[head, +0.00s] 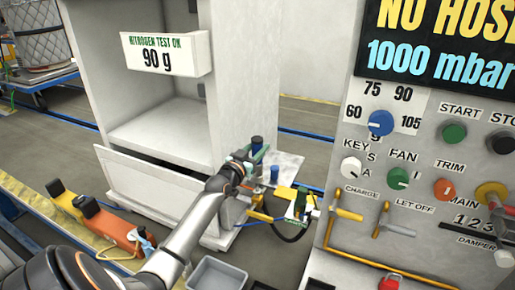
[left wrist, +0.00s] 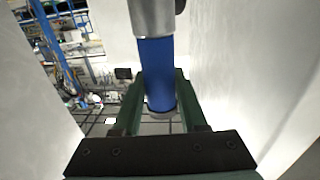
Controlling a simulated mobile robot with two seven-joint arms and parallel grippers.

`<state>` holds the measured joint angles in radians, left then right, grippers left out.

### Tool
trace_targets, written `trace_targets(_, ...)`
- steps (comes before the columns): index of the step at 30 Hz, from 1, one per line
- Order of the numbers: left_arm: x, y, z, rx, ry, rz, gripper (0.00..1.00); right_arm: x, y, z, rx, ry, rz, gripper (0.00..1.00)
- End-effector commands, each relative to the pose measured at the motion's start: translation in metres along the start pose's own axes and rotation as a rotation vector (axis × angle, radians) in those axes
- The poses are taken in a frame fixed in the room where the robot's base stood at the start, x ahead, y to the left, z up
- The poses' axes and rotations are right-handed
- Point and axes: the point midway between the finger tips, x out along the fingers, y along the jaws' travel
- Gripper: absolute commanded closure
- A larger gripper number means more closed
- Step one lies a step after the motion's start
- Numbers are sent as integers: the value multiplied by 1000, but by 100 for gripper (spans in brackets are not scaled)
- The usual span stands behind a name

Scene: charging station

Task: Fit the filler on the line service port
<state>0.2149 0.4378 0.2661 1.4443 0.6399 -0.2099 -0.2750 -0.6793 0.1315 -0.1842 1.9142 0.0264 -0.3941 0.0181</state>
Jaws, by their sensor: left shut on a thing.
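My left gripper (head: 254,158) is in front of the white cabinet's right side in the head view. In the left wrist view its green fingers (left wrist: 160,95) are shut on a blue cylinder (left wrist: 157,66) with a grey metal end, which looks like the filler. Its dark blue top (head: 257,142) shows above the fingers in the head view. To the right and lower, a yellow and green fitting (head: 300,204) with a dark hose may hold the line service port; the port itself is too small to tell. My right gripper is not in view.
The white cabinet (head: 240,75) stands close behind the left gripper. A small blue cylinder (head: 275,174) stands just right of it. The control panel (head: 345,215) with knobs and yellow handles fills the right. A grey bin (head: 216,274) and orange unit (head: 112,229) are low down.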

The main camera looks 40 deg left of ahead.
Motion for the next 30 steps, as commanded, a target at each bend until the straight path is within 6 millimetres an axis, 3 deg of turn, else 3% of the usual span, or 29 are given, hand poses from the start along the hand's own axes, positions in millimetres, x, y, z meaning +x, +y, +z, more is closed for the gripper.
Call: trace_targets(30,0,0,25,1,3,-1,100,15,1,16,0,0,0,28)
